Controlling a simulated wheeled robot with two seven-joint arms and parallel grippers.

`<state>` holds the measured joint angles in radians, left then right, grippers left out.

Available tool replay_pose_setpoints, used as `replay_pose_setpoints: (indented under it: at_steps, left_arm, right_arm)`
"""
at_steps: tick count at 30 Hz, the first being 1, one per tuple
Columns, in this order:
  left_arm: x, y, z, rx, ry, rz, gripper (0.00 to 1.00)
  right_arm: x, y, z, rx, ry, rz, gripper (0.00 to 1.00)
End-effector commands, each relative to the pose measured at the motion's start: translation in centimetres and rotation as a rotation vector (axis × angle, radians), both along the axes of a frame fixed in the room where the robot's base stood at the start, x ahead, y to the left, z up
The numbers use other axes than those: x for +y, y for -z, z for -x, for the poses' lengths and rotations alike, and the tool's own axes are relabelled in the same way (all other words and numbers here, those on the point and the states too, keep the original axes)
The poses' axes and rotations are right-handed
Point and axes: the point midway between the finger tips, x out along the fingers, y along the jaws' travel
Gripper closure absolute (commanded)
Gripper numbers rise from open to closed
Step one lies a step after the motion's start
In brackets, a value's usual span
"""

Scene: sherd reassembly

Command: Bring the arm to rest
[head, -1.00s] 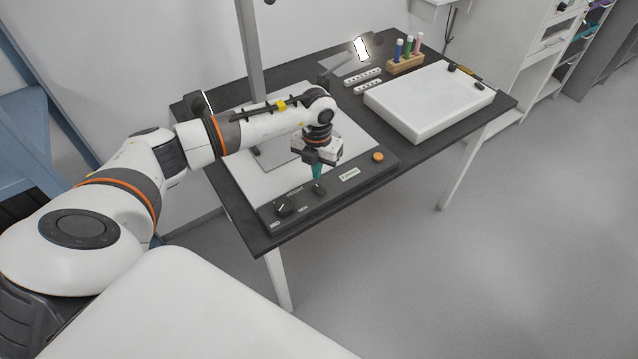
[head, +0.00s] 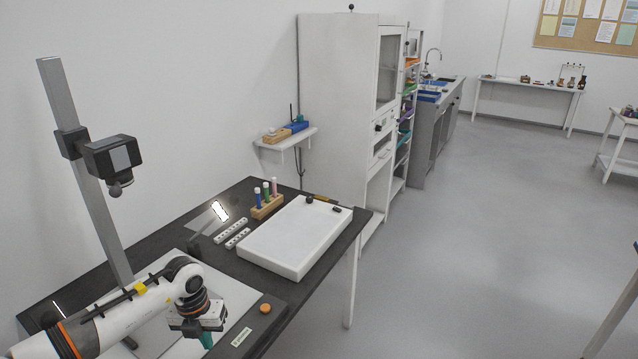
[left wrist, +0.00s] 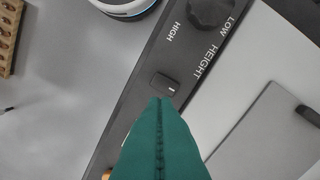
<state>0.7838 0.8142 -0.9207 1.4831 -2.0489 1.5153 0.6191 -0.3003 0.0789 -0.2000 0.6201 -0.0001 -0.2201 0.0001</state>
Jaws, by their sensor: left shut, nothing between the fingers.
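My left arm comes in from the lower left of the head view. A black knob (left wrist: 210,10) marked HEIGHT is near the top. My right gripper is in neither view.
A grey post (head: 95,190) carrying a black camera (head: 112,157) rises behind my arm. An orange button (head: 265,308) is right of the gripper. Further back are a white slab-like box (head: 296,240), a wooden rack (head: 267,207) of coloured tubes and a lit lamp (head: 220,211). Open floor lies right.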

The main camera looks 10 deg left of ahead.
Motion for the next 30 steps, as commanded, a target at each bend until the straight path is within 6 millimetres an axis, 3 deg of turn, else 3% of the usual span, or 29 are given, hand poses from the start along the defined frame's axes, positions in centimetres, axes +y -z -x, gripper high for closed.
replay_pose_setpoints:
  at_steps: [4, 8, 9, 12, 15, 18, 22, 26, 30]
  left_arm:
    - [-6.9, 0.9, 0.4, -0.065, 0.063, 0.234, 1.0]
    - [-16.4, -0.5, 1.5, -0.172, 0.088, 0.602, 1.0]
    - [-19.3, -1.7, 1.9, -0.212, 0.076, 0.732, 1.0]
    - [-24.9, -5.8, 2.6, -0.317, -0.017, 1.055, 1.0]
    - [-27.4, -10.5, 2.7, -0.415, -0.188, 1.34, 1.0]
    - [-27.1, -14.5, 2.3, -0.504, -0.436, 1.569, 1.0]
    - [-23.5, -16.9, 1.5, -0.591, -0.856, 1.754, 1.0]
    - [-18.2, -15.4, 1.7, -0.623, -1.348, 1.785, 1.0]
    - [-13.0, -10.4, 4.6, -0.575, -1.894, 1.626, 1.0]
  right_arm:
    - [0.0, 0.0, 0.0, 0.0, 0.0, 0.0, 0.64]
    - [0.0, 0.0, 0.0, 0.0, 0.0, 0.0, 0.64]
    - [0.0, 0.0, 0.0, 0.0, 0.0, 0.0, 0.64]
    - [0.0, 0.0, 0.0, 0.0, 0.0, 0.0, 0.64]
    - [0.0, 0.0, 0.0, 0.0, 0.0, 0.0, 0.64]
    - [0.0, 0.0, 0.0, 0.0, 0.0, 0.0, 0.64]
    - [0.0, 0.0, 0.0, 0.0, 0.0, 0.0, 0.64]
    - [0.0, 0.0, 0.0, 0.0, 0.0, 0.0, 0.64]
    - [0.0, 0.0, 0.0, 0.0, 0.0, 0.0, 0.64]
